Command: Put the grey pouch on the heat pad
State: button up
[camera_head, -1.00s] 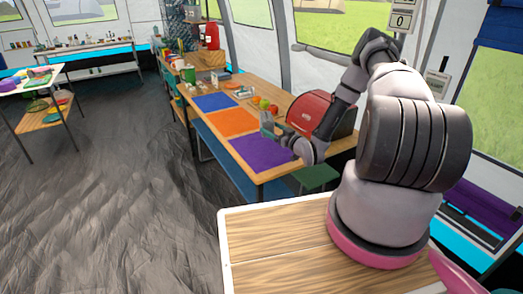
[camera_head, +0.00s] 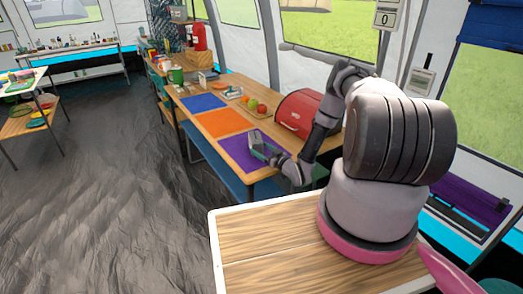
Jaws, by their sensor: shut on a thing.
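My gripper (camera_head: 262,148) is over the purple mat on the long wooden table (camera_head: 262,173), in front of the red bread box. It is shut on a small grey thing (camera_head: 255,138), which looks like the grey pouch. The pouch is small in the picture and partly hidden by the fingers; I cannot tell whether it touches the mat. Three flat mats lie in a row: purple (camera_head: 236,147), orange (camera_head: 220,122) and blue (camera_head: 203,102). I cannot tell which of them, if any, is the heat pad.
The red bread box (camera_head: 296,112) stands right of the mats, with fruit (camera_head: 261,108) beside it. A green can (camera_head: 176,75) and other goods stand at the table's far end. A blue bench (camera_head: 212,160) runs along its left side. The floor at left is open.

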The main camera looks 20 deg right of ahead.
jog(key=shift+f, duration=0.1)
jog(key=o, duration=1.4)
jog(key=v, duration=1.2)
